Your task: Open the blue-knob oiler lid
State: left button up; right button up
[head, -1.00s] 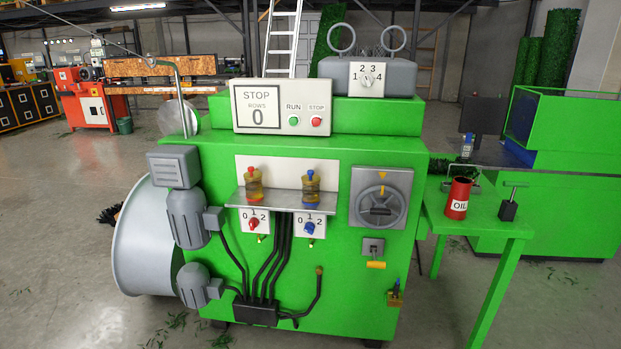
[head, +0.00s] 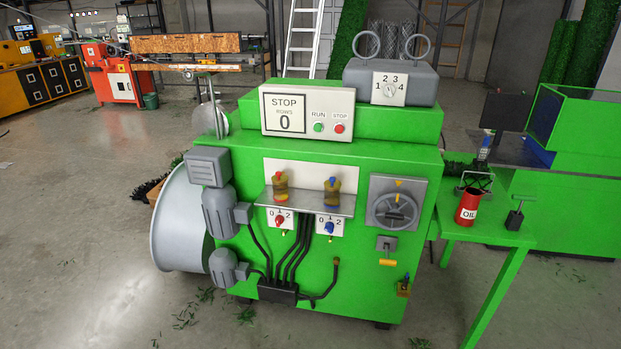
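The blue-knob oiler (head: 331,192) stands upright on a metal shelf (head: 305,203) on the front of the green machine (head: 340,265). It is an amber jar with a blue top. The red-knob oiler (head: 281,187) stands to its left on the same shelf. Whether either lid is open is too small to tell. Below the shelf are a red selector knob (head: 279,220) and a blue selector knob (head: 329,228), each on a white plate marked 0, 1, 2. Neither of my grippers is in view.
A green side table (head: 480,232) at the right holds a red oil can (head: 467,207) and a small black tool (head: 515,216). A grey handwheel (head: 396,207) and grey motors (head: 221,215) project from the machine. The floor in front and left is clear apart from green scraps.

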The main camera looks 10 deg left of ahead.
aim_at(332, 184)
jog(key=u, duration=0.2)
jog(key=k, duration=0.35)
jog(key=u, duration=1.25)
jog(key=i, duration=1.2)
jog(key=z, duration=0.95)
jog(key=i, duration=0.75)
jog(key=z, duration=0.75)
